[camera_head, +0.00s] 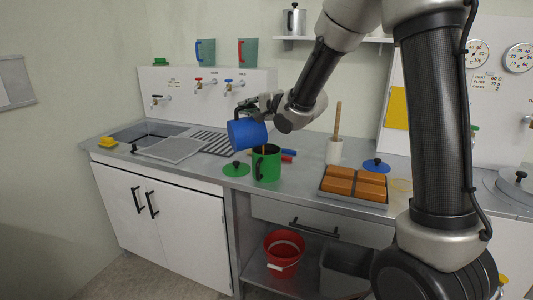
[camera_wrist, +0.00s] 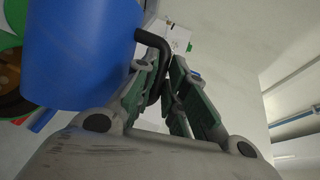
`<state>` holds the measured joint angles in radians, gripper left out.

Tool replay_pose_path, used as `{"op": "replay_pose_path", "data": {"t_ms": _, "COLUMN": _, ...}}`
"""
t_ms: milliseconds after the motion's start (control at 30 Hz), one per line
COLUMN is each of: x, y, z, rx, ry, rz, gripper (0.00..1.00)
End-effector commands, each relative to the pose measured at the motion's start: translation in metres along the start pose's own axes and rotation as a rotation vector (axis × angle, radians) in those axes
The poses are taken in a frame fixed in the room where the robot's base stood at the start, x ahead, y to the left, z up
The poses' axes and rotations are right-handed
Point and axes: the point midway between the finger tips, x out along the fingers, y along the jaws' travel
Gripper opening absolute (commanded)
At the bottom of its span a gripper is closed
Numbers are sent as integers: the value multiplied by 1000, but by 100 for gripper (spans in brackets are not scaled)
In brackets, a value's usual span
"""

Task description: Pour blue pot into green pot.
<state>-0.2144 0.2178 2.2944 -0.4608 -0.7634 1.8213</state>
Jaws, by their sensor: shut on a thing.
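The blue pot (camera_head: 246,133) is held in the air, tilted, above the green pot, with its mouth toward the lower right. My gripper (camera_head: 262,104) is shut on its black handle; in the wrist view the blue pot (camera_wrist: 75,50) and handle (camera_wrist: 155,45) sit at the jaws. A thin brownish stream (camera_head: 263,150) shows between the blue pot and the green pot. The green pot (camera_head: 266,165) stands upright on the counter, its black handle facing the front. In the wrist view a bit of green (camera_wrist: 10,38) and brown contents show behind the blue pot. The level inside is hidden.
A green lid (camera_head: 236,169) lies left of the green pot and a blue lid (camera_head: 376,166) lies farther right. A tray of orange blocks (camera_head: 354,184) and a white crock (camera_head: 334,152) with a wooden stick stand to the right. Taps (camera_head: 198,82) line the back panel.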

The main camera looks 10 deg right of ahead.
Motion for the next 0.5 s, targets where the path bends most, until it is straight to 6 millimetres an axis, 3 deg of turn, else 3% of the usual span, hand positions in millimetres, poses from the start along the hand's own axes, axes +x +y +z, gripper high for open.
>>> {"op": "replay_pose_path", "data": {"t_ms": 500, "x": -3, "y": 3, "z": -8, "rx": 52, "ry": -11, "rz": -23, "gripper": 0}}
